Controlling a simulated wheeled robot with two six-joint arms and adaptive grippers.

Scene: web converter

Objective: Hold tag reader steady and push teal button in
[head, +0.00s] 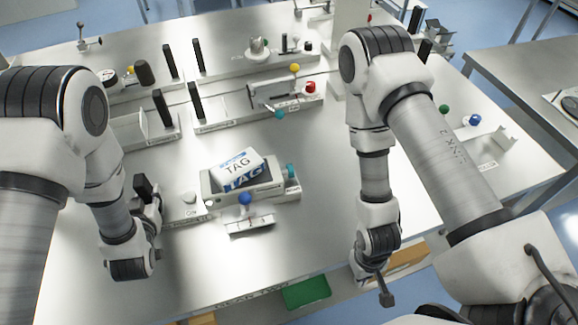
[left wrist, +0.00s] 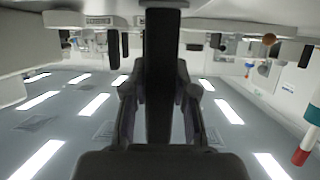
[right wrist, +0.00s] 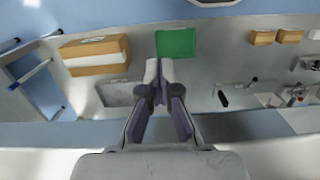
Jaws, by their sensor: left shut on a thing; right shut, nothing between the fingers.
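The tag reader (head: 208,188) is a pale box on the table, with a white and blue TAG card (head: 240,167) lying tilted on it. A teal button (head: 291,171) sticks out at its right end. My left gripper (head: 150,194) is left of the reader, apart from it, and is shut on a black upright bar (head: 141,184). The black bar (left wrist: 162,70) stands between its fingers in the left wrist view. My right gripper (head: 387,298) is shut and empty, pointing down near the table's front edge, well right of the reader; its fingertips (right wrist: 160,68) meet in the right wrist view.
A blue ball knob (head: 246,198) and a small numbered plate (head: 250,224) are in front of the reader. A fixture with a red knob (head: 310,87) stands behind. A green box (head: 306,291) sits below the front edge. Table between reader and right arm is clear.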

